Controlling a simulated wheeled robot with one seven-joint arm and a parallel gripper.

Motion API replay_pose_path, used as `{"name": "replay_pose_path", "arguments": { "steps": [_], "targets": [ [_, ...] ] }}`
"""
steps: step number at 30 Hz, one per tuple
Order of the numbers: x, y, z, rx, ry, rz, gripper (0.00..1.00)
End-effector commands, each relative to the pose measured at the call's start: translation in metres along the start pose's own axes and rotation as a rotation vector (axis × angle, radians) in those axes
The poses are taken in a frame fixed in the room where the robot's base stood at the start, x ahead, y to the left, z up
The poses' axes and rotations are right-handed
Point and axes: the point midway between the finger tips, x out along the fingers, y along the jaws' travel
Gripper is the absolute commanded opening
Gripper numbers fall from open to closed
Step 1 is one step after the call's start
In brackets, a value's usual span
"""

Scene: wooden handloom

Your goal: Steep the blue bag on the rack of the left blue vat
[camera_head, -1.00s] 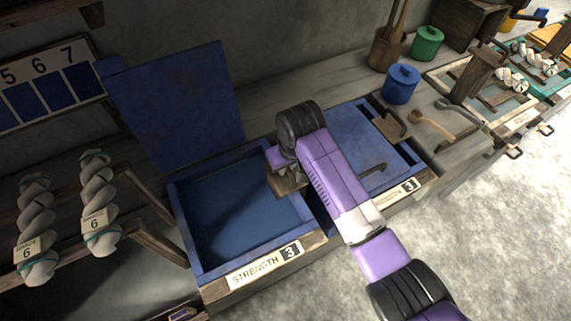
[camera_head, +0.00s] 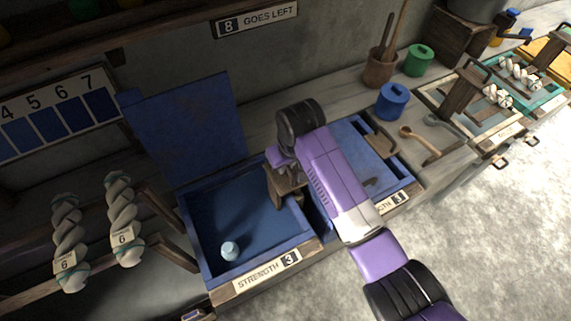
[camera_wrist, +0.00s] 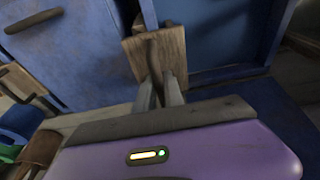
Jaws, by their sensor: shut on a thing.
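The left blue vat (camera_head: 190,232) stands open, its blue lid (camera_head: 188,118) upright behind it. Its front label reads "STRENGTH 3". A small pale blue bag (camera_head: 229,250) shows inside, near the front left; whether it rests on a rack I cannot tell. My gripper (camera_wrist: 160,88) is at the vat's right side, shut on a dark wooden handle (camera_wrist: 153,52) in front of a wooden block (camera_wrist: 133,57). In the head view the block (camera_head: 287,181) shows beside my wrist, and my arm hides the fingertips.
A blue canister (camera_head: 392,100), a green canister (camera_head: 419,60) and a wooden spoon (camera_head: 419,141) are on the bench. Twisted skeins (camera_head: 124,218) hang at the left.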

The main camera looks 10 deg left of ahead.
Motion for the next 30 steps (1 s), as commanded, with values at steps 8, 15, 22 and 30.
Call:
{"name": "replay_pose_path", "arguments": {
  "steps": [8,15,22,30],
  "targets": [
    [-0.031,0.0,-0.011,-0.001,0.009,0.001,0.0],
    [-0.051,0.001,-0.016,-0.001,0.012,0.002,0.0],
    [-0.069,0.001,-0.022,-0.001,0.015,0.003,0.0],
    [-0.08,0.001,-0.025,0.0,0.016,0.003,0.0]
  ]
}}
